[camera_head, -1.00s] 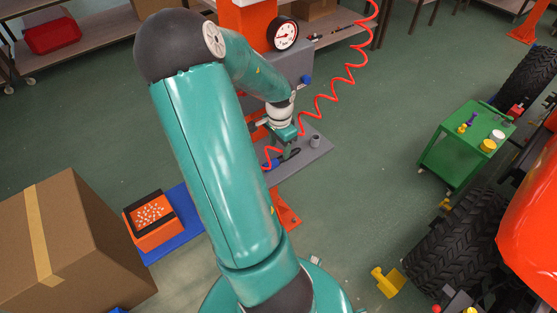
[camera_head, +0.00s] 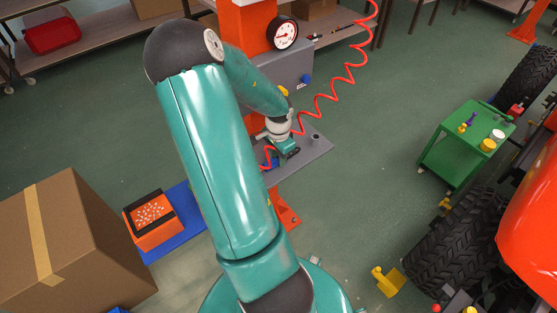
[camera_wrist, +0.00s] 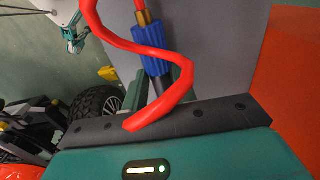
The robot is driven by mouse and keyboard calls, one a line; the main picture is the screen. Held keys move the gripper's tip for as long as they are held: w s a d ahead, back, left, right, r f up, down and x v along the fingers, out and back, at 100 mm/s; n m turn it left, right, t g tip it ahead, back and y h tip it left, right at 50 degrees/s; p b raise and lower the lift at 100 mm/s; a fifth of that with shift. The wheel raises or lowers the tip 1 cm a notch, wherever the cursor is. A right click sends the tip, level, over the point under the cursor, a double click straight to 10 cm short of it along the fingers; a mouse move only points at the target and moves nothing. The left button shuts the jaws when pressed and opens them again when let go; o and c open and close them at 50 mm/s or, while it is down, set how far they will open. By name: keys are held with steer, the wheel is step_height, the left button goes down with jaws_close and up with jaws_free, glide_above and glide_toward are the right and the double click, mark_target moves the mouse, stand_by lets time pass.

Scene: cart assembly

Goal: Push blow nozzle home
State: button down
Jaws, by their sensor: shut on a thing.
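My gripper (camera_head: 288,152) is low over the grey shelf of the orange column. It is shut on what seems to be the dark blow nozzle, mostly hidden by the gripper. In the wrist view my teal gripper body fills the bottom and hides the fingertips. Just beyond it is a blue ribbed coupling (camera_wrist: 152,52) with a brass fitting above and a dark stem below. A red coiled hose (camera_head: 334,98) hangs from the upper right down to the shelf. It also crosses close in front of the wrist camera (camera_wrist: 182,75). Whether the nozzle and coupling are fully seated is hidden.
The orange column (camera_head: 246,28) carries a pressure gauge (camera_head: 283,34) and a grey box (camera_head: 285,72). A small grey cup (camera_head: 315,138) stands on the grey shelf (camera_head: 318,150), right of my gripper. A green cart (camera_head: 455,150) stands further right, with open floor between.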

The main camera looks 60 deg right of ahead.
steer(key=shift+r, duration=0.1)
steer(key=shift+w+r, duration=0.1)
steer(key=shift+r, duration=0.4)
step_height(320, 180, up, 2)
steer(key=shift+a+r, duration=0.15)
steer(key=shift+r, duration=0.1)
steer(key=s+a+r, duration=0.2)
steer(key=a+r, duration=0.2)
steer(key=a, duration=0.2)
steer(key=s+a+r, duration=0.2)
steer(key=a+r, duration=0.3)
steer(key=a, duration=0.2)
steer(key=shift+s+r, duration=0.15)
steer(key=shift+s, duration=0.1)
